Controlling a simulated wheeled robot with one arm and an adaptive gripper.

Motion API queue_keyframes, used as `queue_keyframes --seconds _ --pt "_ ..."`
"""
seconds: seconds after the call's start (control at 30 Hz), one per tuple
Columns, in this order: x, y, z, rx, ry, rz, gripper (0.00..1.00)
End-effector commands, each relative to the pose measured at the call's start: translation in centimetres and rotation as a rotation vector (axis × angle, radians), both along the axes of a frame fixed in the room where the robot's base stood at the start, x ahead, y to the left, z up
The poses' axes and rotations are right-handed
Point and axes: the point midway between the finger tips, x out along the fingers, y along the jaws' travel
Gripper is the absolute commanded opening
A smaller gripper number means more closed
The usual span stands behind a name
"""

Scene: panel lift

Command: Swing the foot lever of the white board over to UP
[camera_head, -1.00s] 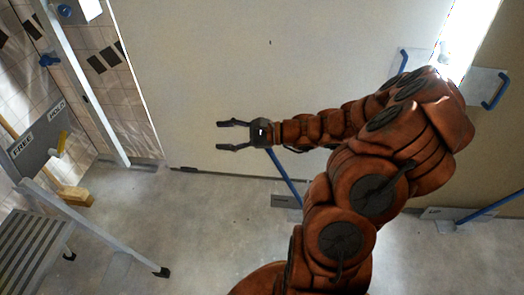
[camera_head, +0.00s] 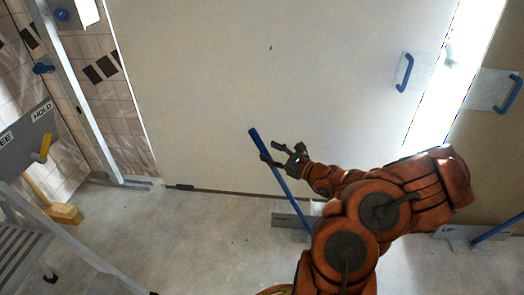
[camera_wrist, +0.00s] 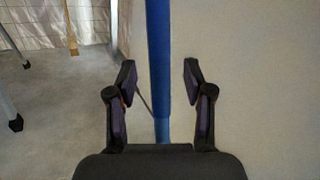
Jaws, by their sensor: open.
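The white board (camera_head: 200,90) is a large upright panel filling the middle of the head view. Its foot lever (camera_head: 255,140) is a long blue bar, leaning up and left from a grey foot plate (camera_head: 284,219) at the floor. The plate's lettering is too small to read. My gripper (camera_head: 270,152) is open at the upper part of the lever, just below its top end. In the wrist view the lever (camera_wrist: 159,45) runs upright between the two open fingers of my gripper (camera_wrist: 158,72), with gaps on both sides. My arm covers the lever's lower end.
A beige panel to the right has a blue handle (camera_head: 509,93) and its own blue lever (camera_head: 497,229) by a plate marked UP (camera_head: 448,231). The white board has a blue handle (camera_head: 404,73). A sign marked HOLD (camera_head: 40,114) stands left. The floor between is clear.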

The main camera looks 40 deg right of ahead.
Motion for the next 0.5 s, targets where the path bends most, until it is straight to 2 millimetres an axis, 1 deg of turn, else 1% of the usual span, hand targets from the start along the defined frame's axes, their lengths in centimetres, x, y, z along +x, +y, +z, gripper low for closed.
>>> queue_keyframes --seconds 0.1,0.23,0.4,0.5 --pt "1.4 0.6 -0.2 -0.002 -0.001 0.003 0.52" --pt "2.6 0.9 -0.1 -0.003 -0.001 0.002 0.52" --pt "3.6 1.2 0.0 -0.001 -0.001 0.001 0.52" --pt "3.9 1.3 0.0 -0.001 -0.001 0.001 0.52"
